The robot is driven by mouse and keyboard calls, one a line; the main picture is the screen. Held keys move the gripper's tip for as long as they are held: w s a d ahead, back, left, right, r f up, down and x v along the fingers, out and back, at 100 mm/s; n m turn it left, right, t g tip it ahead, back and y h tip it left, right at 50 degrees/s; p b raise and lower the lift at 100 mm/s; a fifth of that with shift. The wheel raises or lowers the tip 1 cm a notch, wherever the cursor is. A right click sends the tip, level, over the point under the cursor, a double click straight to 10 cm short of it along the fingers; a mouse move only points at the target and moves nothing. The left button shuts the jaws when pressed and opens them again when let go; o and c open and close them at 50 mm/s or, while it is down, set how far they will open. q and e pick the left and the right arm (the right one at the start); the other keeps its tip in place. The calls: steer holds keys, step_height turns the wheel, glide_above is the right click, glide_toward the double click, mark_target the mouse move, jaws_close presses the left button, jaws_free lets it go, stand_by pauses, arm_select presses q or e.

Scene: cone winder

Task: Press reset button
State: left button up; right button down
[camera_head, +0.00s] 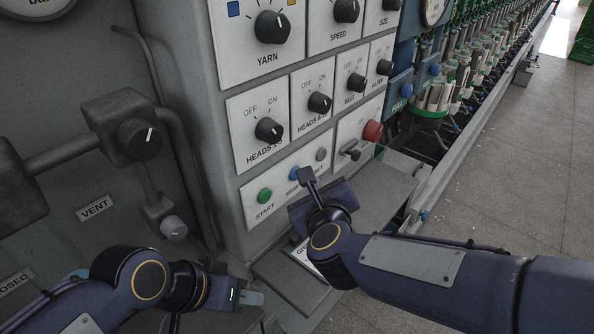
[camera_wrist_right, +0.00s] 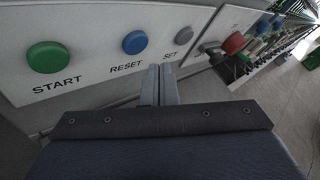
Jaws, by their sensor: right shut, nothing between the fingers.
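The blue reset button (camera_wrist_right: 135,42) sits between the green start button (camera_wrist_right: 48,57) and the grey set button (camera_wrist_right: 183,36) on the white panel, above its RESET label. In the head view, the reset button (camera_head: 293,173) is partly hidden beside my right fingertips. My right gripper (camera_head: 306,174) is shut and empty. In the wrist view, its fingertips (camera_wrist_right: 161,68) are below and to the right of the reset button, near the SET label; I cannot tell whether they touch the panel. My left gripper (camera_head: 250,297) is low at the cabinet's foot, away from the buttons.
Black selector knobs (camera_head: 268,130) fill the panels above. A red knob (camera_head: 372,131) and a small lever (camera_head: 350,154) are right of the buttons. A pipe with a valve knob (camera_head: 139,139) stands at left. Spindle rows recede at upper right beside open floor (camera_head: 520,160).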

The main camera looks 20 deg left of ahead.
steer(key=shift+w+a, duration=0.25)
steer(key=shift+a, duration=0.45)
steer(key=shift+a, duration=0.1)
stand_by(1.5)
steer(key=shift+w+a, duration=0.15)
steer(key=shift+a, duration=0.1)
steer(key=shift+w+a, duration=0.15)
steer(key=shift+a, duration=0.25)
stand_by(0.6)
stand_by(0.4)
steer(key=shift+s+d+b, duration=0.35)
steer(key=shift+d+b, duration=0.15)
steer(key=shift+d, duration=0.25)
